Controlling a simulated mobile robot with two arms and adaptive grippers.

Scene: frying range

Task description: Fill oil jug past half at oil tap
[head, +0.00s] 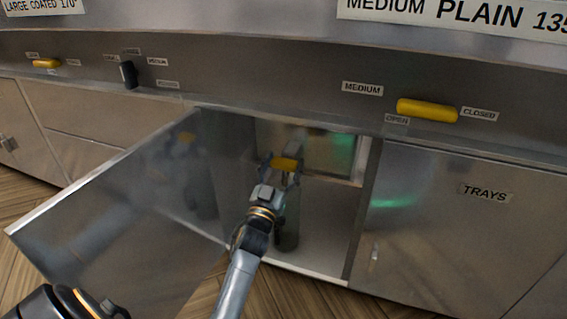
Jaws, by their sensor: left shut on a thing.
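An open cabinet (325,240) under the counter holds a yellow handle (285,164) on a grey fitting, which looks like the oil tap. My left gripper (281,170) reaches into the cabinet and is shut on the yellow handle. Below it a dark, upright, roughly cylindrical thing (288,232) stands on the cabinet floor, partly hidden by my arm. It may be the oil jug; its oil level cannot be seen. My right gripper is not in view.
The cabinet door (120,215) stands open to the left. A closed panel labelled TRAYS (450,220) is on the right. Yellow levers (427,110) and (46,63) and a black knob (128,75) sit on the front panel. Wooden floor (25,275) lies below.

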